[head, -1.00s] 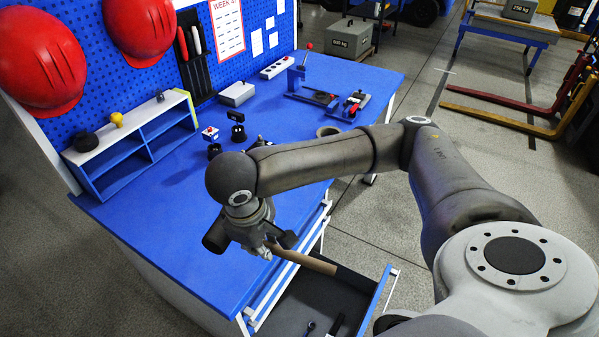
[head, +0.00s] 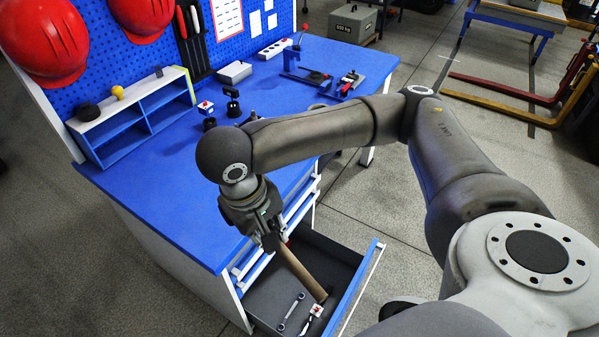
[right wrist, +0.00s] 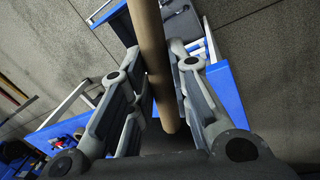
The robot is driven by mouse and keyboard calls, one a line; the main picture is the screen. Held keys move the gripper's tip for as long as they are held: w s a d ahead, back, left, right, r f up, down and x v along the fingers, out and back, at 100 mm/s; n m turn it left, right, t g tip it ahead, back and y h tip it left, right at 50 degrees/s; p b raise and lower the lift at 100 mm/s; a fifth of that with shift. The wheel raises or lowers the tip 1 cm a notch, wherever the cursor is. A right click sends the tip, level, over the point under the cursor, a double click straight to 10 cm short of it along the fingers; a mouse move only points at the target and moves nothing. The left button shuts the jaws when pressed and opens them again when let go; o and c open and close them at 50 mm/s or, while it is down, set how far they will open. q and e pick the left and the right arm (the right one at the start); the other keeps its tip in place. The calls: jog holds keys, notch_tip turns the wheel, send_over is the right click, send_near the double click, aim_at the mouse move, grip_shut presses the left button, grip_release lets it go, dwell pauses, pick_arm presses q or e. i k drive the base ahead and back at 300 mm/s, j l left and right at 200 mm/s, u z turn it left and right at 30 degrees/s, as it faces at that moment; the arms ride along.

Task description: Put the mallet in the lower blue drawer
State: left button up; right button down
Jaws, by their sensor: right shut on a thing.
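The mallet shows as a long tan wooden handle (head: 304,274) in the head view and between the fingers in the right wrist view (right wrist: 150,45). Its head is not clearly visible. My right gripper (head: 272,242) is shut on the mallet and holds it tilted over the open blue drawer (head: 362,290). The handle's far end slopes down toward the drawer's inside; I cannot tell whether it touches the floor of the drawer. The drawer is pulled out below the bench top and has a dark interior. My left gripper is not in view.
A wrench (head: 291,312) and a small white-and-red item (head: 316,311) lie in the drawer. The blue bench top (head: 180,205) is beside the arm, with a shelf unit (head: 135,125) and clamps at its back. Other drawer fronts (head: 300,205) are closed.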

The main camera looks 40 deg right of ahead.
aim_at(287, 291)
jog(key=k+u, duration=0.15)
jog(key=u, duration=0.3)
jog(key=k+j+u, duration=0.1)
jog(key=u, duration=0.3)
jog(key=k+l+u, duration=0.25)
jog(key=l, duration=0.15)
jog(key=k+l+u, duration=0.1)
jog(key=l+u, duration=0.15)
jog(key=k+l+u, duration=0.25)
jog(key=l, duration=0.15)
jog(key=k+l, duration=0.35)
jog(key=l, duration=0.15)
jog(key=k+l, duration=0.35)
jog(key=l, duration=0.15)
